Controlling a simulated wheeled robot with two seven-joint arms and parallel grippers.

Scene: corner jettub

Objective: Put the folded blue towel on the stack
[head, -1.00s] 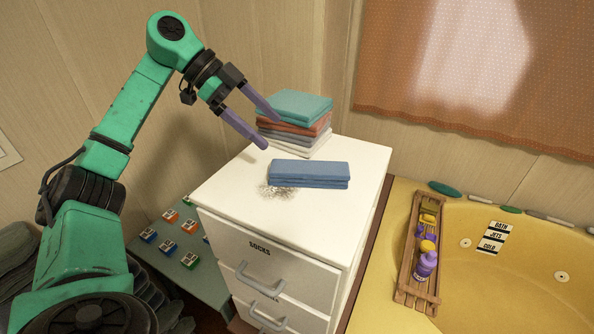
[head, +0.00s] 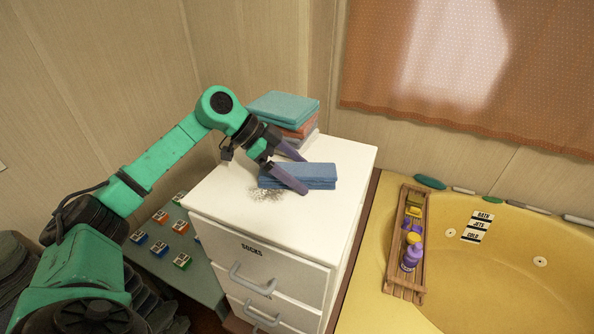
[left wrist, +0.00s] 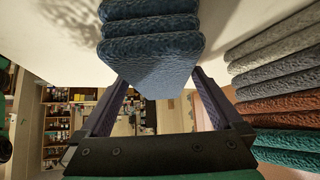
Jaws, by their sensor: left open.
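The folded blue towel (head: 312,174) lies on the white cabinet top (head: 240,218), in front of the stack. The towel stack (head: 284,107) stands at the back of the cabinet, with a teal towel on top and rust and grey ones below; my arm partly hides it. My left gripper (head: 305,174) is open, with one finger on the near side of the blue towel and the other on its far side. In the left wrist view the blue towel (left wrist: 152,50) shows its layered end between the spread fingers (left wrist: 155,105), and the stack (left wrist: 280,95) is at right. My right gripper is not in view.
A tub (head: 500,270) with a wooden caddy (head: 398,270) holding bottles lies right of the cabinet. A low table (head: 200,270) with several small coloured boxes stands at left. The cabinet's front top is clear except for a grey patch.

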